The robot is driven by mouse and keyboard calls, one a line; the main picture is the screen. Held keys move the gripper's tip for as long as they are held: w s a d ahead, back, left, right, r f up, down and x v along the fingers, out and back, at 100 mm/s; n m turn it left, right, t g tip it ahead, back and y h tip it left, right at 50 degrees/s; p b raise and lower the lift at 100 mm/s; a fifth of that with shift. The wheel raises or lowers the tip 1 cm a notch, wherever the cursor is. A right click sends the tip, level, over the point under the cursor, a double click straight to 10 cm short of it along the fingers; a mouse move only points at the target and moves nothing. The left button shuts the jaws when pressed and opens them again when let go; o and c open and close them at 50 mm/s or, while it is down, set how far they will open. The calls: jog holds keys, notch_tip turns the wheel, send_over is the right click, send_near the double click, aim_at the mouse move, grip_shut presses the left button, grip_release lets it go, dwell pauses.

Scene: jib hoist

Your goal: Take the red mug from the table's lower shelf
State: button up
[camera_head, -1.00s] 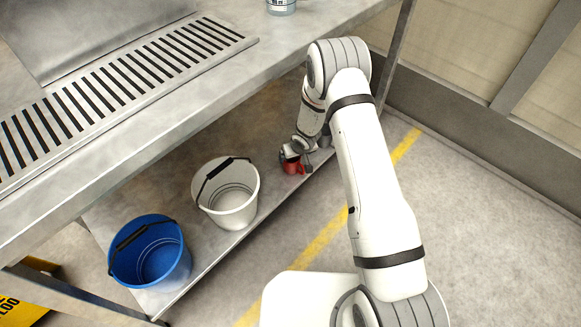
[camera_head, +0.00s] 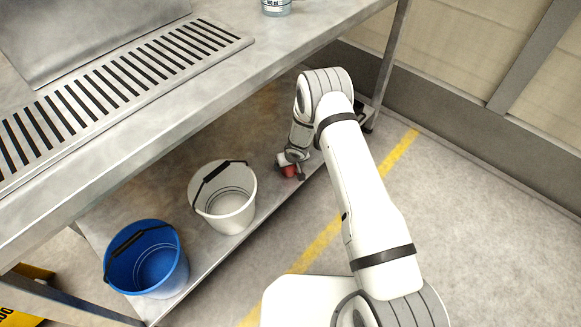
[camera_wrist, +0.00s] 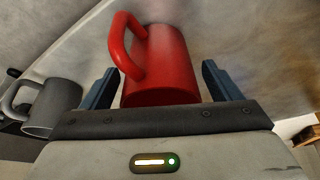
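The red mug (camera_head: 289,171) is on the table's lower shelf (camera_head: 262,215), partly hidden by my gripper (camera_head: 290,164). In the wrist view the red mug (camera_wrist: 165,65) fills the middle, its handle toward the upper left. The gripper is open around the mug. I cannot tell whether the right finger touches it.
A white bucket (camera_head: 224,208) and a blue bucket (camera_head: 147,262) stand on the shelf to the left. A grey mug (camera_wrist: 55,105) shows at the left of the wrist view. The tabletop (camera_head: 225,85) overhangs the shelf. The floor to the right is clear.

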jog(key=c, duration=0.9)
jog(key=shift+r, duration=0.1)
